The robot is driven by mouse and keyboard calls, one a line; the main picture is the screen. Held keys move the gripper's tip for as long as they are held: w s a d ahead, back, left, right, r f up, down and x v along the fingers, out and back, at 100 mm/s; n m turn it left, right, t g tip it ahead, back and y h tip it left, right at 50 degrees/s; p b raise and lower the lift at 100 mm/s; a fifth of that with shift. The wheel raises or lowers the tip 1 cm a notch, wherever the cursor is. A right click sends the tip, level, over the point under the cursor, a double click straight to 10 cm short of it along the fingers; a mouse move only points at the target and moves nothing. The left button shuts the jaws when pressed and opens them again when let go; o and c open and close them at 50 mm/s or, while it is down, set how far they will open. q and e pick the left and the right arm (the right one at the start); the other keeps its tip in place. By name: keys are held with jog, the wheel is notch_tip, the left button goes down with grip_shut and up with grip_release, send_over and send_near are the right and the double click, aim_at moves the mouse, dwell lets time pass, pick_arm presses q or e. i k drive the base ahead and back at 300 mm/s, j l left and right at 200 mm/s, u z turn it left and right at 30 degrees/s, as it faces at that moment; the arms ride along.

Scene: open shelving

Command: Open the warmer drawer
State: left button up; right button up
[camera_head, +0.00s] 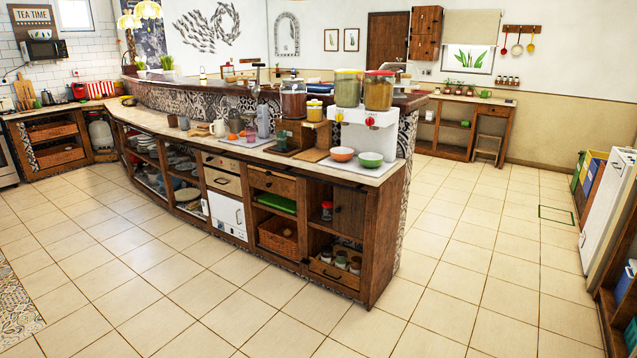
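A long curved counter unit (318,172) with open shelving stands across the middle of the view. A drawer front with a dark handle (222,181) sits in it, under a narrow beige panel (221,162) and above a white appliance front (227,215). This drawer looks shut and may be the warmer drawer; no label can be read. To its right is a wooden drawer front (272,183), which also looks shut. Neither of my grippers shows in this view.
Tiled floor (150,275) is clear in front of the counter. A cereal dispenser (365,130) and bowls (370,159) stand on the counter's right end. A white cabinet (607,210) stands at the far right. A patterned mat (15,310) lies at the lower left.

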aim_at(230, 182)
jog(key=i+l+u, duration=0.1)
jog(key=i, duration=0.45)
jog(key=i+l+u, duration=0.1)
jog(key=i, duration=0.4)
jog(key=i+l+u, duration=0.1)
jog(key=i, duration=0.4)
jog(key=l, duration=0.1)
